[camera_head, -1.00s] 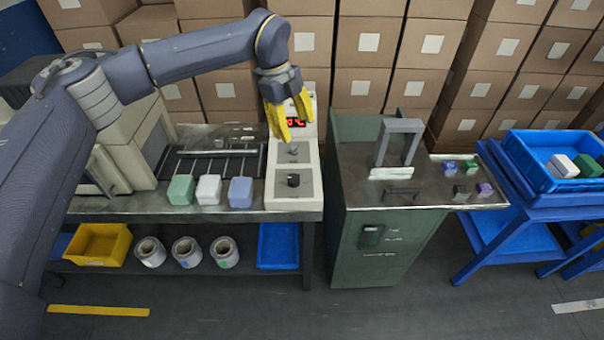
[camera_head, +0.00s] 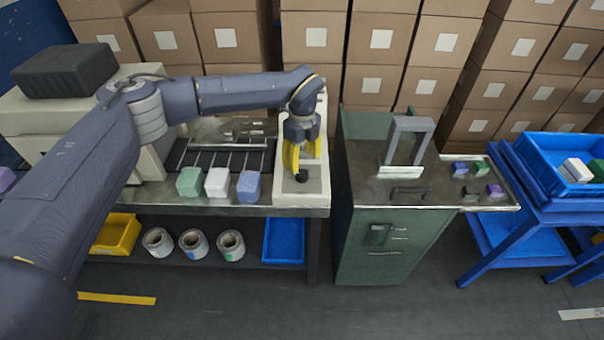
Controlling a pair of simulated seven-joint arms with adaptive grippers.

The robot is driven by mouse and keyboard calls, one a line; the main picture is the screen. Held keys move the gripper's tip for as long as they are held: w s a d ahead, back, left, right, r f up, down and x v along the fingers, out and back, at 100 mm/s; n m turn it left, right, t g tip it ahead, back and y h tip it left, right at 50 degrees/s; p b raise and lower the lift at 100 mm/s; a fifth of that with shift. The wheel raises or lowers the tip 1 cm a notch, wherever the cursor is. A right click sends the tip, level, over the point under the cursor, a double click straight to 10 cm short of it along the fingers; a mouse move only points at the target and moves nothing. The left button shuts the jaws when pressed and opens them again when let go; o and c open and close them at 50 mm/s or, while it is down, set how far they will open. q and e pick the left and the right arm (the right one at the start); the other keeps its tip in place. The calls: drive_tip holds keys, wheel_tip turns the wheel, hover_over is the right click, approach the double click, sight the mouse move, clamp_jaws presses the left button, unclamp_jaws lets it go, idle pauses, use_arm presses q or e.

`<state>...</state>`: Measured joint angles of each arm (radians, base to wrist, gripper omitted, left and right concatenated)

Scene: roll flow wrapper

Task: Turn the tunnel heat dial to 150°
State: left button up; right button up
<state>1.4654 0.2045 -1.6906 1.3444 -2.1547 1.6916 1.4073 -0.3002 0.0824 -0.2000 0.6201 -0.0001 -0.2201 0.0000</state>
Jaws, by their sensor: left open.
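The pale control panel (camera_head: 318,190) stands at the right end of the left bench. A black dial (camera_head: 302,175) sits on its front part. My left gripper (camera_head: 302,160) has yellow fingers, points down over the panel and is open. Its fingertips are right behind and above the black dial; I cannot tell whether they touch it. The gripper hides the panel's red display and the smaller knob behind the black dial. The dial's scale and pointer are too small to read. My right gripper is not in view.
Green, white and blue blocks (camera_head: 218,182) sit left of the panel at the dark conveyor (camera_head: 225,160). A green cabinet (camera_head: 375,240) with a grey arch (camera_head: 409,140) stands to the right, beyond a narrow gap. Stacked cartons (camera_head: 320,40) fill the back.

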sight(302, 173)
use_arm(q)
drive_tip(key=shift+f, duration=3.35)
drive_tip(key=shift+c, duration=0.3)
clamp_jaws()
